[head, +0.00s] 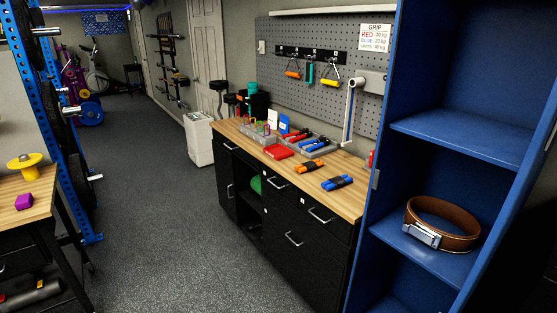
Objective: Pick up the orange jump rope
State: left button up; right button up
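What looks like the orange jump rope (308,169) lies on the wooden top (345,200) of a black cabinet bench, in the head view. It is a short orange bundle with a black band around its middle. A similar blue bundle with a black band (337,183) lies nearer and to its right, apart from it. Another orange-handled item (292,74) hangs on the pegboard above. Neither of my grippers is in view.
Behind the orange bundle are a red item (279,151) and grey trays (312,145). A blue shelf unit (455,142) holding a brown belt (447,222) stands at right. A wooden table (35,203) and blue rack are at left. Dark floor (160,230) between is clear.

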aim_at(310, 165)
jog(key=i+j+u, duration=0.3)
jog(key=i, duration=0.4)
jog(key=i+u, duration=0.3)
jog(key=i, duration=0.35)
jog(key=i+z, duration=0.4)
jog(key=i+j+z, duration=0.15)
jog(key=z, duration=0.3)
jog(key=i+j+z, duration=0.2)
jog(key=z, duration=0.2)
jog(key=i+j+z, duration=0.1)
jog(key=i+z, duration=0.15)
jog(key=i, duration=0.2)
jog(key=i+j+z, duration=0.25)
jog(key=i, duration=0.2)
